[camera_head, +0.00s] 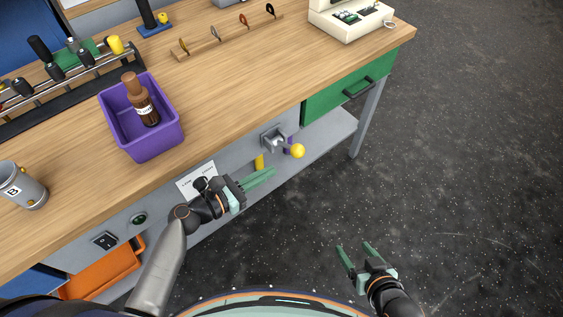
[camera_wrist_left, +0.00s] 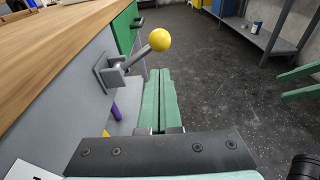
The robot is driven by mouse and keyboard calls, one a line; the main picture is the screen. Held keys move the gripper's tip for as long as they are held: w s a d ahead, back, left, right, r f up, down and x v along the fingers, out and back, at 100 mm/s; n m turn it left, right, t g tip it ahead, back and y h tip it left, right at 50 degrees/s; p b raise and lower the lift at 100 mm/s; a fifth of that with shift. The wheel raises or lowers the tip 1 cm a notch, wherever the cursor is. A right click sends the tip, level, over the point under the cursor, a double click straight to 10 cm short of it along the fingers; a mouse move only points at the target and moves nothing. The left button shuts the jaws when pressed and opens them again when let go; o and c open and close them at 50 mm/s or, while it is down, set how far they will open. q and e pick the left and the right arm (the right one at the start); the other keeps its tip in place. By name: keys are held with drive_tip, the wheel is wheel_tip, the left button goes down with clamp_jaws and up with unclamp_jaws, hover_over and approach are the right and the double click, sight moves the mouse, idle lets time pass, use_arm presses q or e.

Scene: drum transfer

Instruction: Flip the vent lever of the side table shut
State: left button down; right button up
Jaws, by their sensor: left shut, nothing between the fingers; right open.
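The vent lever (camera_head: 298,151) has a yellow ball knob. Its grey bracket (camera_head: 274,139) is fixed to the front of the side table (camera_head: 230,85). In the left wrist view the ball (camera_wrist_left: 160,40) sits on a grey rod that sticks outward and tilts up from the bracket (camera_wrist_left: 108,72). My left gripper (camera_head: 273,172) is shut and empty, just below and left of the ball in the head view. In the left wrist view its green fingers (camera_wrist_left: 160,72) lie together below the ball, with no clear contact. My right gripper (camera_head: 354,246) is open and empty over the floor.
A purple bin (camera_head: 160,145) with a brown bottle (camera_head: 142,100) stands on the table top. A grey canister (camera_head: 22,186) is at the left. A green drawer (camera_head: 345,88) is right of the lever, above a lower shelf (camera_head: 325,135). The floor at right is clear.

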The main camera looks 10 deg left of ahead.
use_arm(q)
drive_tip(key=shift+v, duration=2.35)
